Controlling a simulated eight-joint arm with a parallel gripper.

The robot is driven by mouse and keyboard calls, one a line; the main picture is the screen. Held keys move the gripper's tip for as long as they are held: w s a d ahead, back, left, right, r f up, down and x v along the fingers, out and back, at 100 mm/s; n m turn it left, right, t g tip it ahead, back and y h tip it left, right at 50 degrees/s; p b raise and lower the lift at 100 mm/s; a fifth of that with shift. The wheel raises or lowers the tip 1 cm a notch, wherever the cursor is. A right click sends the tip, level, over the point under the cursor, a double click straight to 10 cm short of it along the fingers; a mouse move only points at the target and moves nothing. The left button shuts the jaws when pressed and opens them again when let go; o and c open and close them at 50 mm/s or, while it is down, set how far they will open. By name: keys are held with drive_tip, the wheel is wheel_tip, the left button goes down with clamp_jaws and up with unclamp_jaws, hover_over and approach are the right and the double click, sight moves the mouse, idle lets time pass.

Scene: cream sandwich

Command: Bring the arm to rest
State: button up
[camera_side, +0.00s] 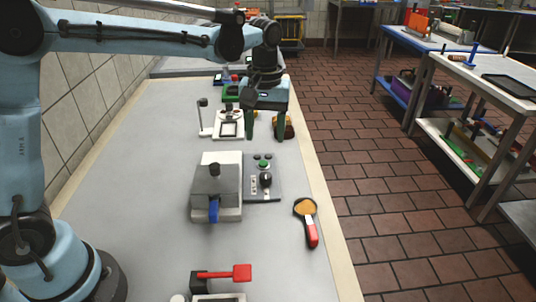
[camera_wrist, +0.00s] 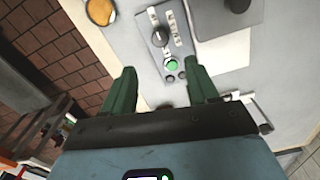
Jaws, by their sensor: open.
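My gripper (camera_side: 266,136) hangs over the far part of the grey worktop with its two green fingers pointing down. In the wrist view my gripper (camera_wrist: 160,74) is open, with nothing between the fingers. In the side view a grey and white machine with a blue lever (camera_side: 214,211) stands nearer the camera than the gripper. A control panel (camera_side: 262,187) with a black knob and a green button sits against its right side. The panel (camera_wrist: 152,22) also shows in the wrist view, beyond the fingertips.
A pan with orange-brown contents and a red handle (camera_side: 312,234) lies near the right edge. A white device (camera_side: 229,131) and a partly hidden brown item (camera_side: 289,131) flank the gripper. The worktop's left side (camera_side: 120,190) is clear.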

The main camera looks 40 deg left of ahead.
drive_tip(key=shift+s, duration=0.1)
drive_tip(key=s+a+m+t, duration=0.2)
drive_tip(key=s+m+t, duration=0.1)
drive_tip(key=s, duration=0.4)
drive_tip(key=s+a+m+t, duration=0.3)
drive_tip(key=s+m+t, duration=0.1)
drive_tip(key=s, duration=0.3)
drive_tip(key=shift+s+f, duration=0.2)
drive_tip(key=shift+s, duration=0.1)
idle(0.6)
